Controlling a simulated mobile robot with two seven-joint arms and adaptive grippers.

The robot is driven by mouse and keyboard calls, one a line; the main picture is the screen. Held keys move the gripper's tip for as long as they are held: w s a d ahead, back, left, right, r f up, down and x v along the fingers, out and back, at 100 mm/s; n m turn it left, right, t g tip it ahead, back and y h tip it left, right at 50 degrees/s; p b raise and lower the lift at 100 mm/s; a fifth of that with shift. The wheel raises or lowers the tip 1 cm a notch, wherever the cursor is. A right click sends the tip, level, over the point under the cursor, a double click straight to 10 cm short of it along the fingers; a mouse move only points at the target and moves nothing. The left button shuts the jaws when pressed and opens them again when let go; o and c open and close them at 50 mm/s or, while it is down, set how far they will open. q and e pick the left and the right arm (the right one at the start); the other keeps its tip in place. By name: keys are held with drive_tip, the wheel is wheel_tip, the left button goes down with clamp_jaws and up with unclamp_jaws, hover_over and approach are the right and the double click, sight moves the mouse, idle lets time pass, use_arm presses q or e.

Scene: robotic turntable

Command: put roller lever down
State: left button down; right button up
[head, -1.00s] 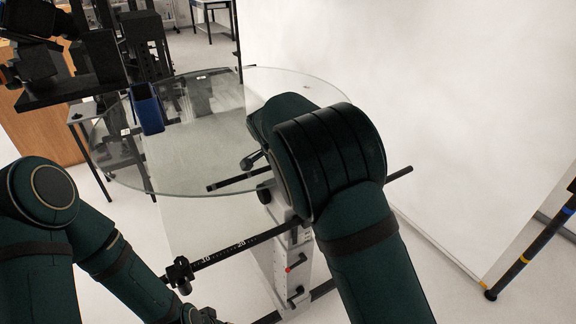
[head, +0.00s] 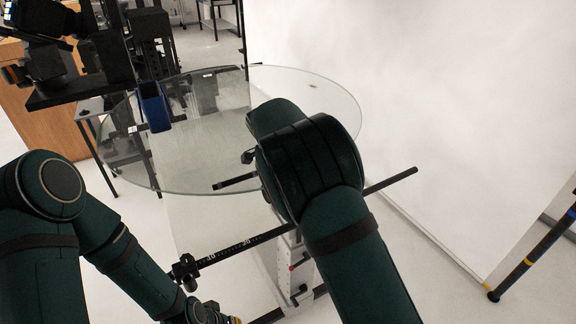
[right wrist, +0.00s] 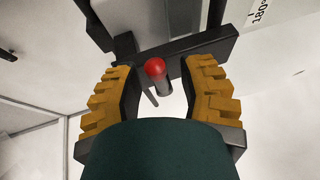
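A lever with a red round knob (right wrist: 155,68) shows in the right wrist view; I cannot tell for sure that it is the roller lever. My right gripper (right wrist: 163,84) is open, with its yellow ridged fingers on either side of the lever and visible gaps to both. In the head view the right gripper is hidden behind my right arm. A small red spot (head: 291,268) shows there on the turntable's white support. Of my left gripper, only a little yellow (head: 237,320) shows at the bottom edge.
The round glass turntable top (head: 200,177) spans the middle of the head view. A black scale bar (head: 240,247) runs below it. A blue holder (head: 154,107) and black equipment stand at the left. A white backdrop (head: 400,90) fills the right.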

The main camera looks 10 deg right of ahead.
idle(0.3)
drive_tip(key=v, duration=1.2)
